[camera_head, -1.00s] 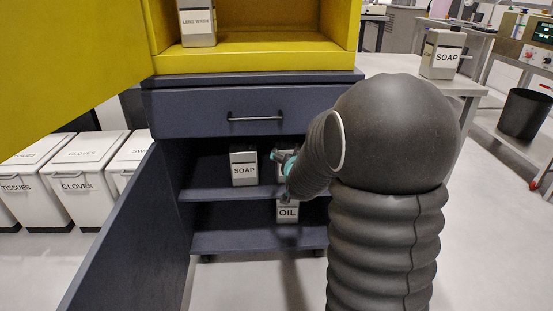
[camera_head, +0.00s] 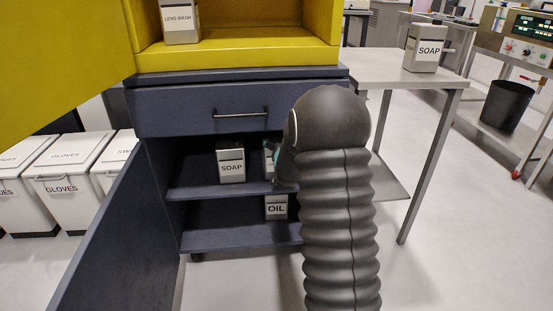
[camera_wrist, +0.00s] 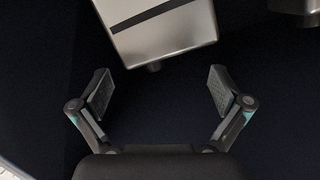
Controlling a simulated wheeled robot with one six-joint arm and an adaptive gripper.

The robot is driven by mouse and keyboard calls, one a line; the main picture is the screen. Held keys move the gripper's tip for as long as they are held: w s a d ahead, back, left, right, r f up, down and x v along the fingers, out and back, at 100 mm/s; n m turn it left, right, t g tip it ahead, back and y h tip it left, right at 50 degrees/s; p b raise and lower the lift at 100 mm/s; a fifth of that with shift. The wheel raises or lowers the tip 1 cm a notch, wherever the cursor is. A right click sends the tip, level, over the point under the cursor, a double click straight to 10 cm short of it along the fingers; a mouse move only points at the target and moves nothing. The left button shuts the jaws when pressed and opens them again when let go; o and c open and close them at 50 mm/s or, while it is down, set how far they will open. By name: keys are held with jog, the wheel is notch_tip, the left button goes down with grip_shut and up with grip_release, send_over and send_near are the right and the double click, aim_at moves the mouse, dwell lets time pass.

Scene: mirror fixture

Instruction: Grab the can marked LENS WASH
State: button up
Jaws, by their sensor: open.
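A grey can marked LENS WASH (camera_head: 180,20) stands in the yellow upper compartment; its top is cut off by the picture edge. My gripper (camera_wrist: 160,92) is open and empty in the wrist view, with its fingers apart. In the head view it is mostly hidden behind my arm, at the lower dark cabinet's upper shelf, well below the LENS WASH can. A metallic can with a dark band (camera_wrist: 163,27) is just beyond the fingers in the wrist view; no readable label shows. A can on that shelf (camera_head: 267,162) is partly hidden by my gripper and arm.
A SOAP can (camera_head: 231,165) stands left on the same shelf, and an OIL can (camera_head: 276,207) on the one below. The yellow door (camera_head: 60,60) and dark door (camera_head: 110,235) stand open at left. Another SOAP can (camera_head: 425,48) is on the side table.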

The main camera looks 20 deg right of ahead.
jog(key=x, duration=0.5)
jog(key=shift+d, duration=0.2)
jog(key=shift+s, duration=0.1)
grip_shut()
